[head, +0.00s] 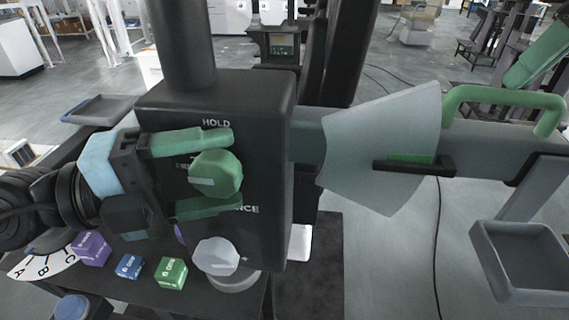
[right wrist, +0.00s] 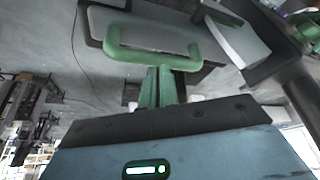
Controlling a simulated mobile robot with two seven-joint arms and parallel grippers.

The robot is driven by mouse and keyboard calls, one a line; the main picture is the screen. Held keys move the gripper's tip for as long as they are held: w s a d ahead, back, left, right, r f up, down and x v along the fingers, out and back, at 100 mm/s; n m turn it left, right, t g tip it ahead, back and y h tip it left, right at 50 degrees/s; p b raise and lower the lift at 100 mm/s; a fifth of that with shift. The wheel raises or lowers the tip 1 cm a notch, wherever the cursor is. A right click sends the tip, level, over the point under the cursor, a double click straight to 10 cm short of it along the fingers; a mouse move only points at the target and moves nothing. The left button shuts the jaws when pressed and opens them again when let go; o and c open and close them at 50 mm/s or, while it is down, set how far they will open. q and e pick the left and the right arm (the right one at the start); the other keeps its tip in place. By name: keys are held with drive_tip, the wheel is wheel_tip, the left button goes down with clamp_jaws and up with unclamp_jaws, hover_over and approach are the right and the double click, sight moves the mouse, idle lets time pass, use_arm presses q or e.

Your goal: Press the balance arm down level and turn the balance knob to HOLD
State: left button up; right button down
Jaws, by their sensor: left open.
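The green balance knob (head: 216,173) sits on the dark column box (head: 268,130), below the word HOLD. A pale mark on the knob lies toward its left side. My left gripper (head: 205,173) is open, one green finger above the knob and one below; contact is unclear. The grey balance arm (head: 475,140) runs right from the box, with a green U-shaped handle (head: 505,97). A pale plate and a dark bracket with a green patch (head: 410,158) cross it. My right gripper (right wrist: 158,75) looks shut, its fingertips close to the handle (right wrist: 150,58); touching is unclear.
A white knob (head: 217,256) is low on the box. Purple, blue and green blocks (head: 171,273) stand on the dark shelf at lower left, near a lettered dial (head: 42,263). A grey tray (head: 520,262) hangs at right. Floor between is open.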

use_arm(q)
drive_tip(key=shift+d+f, duration=0.1)
drive_tip(key=shift+d, duration=0.25)
use_arm(e)
drive_tip(key=shift+f, duration=0.15)
use_arm(q)
drive_tip(key=c, duration=0.9)
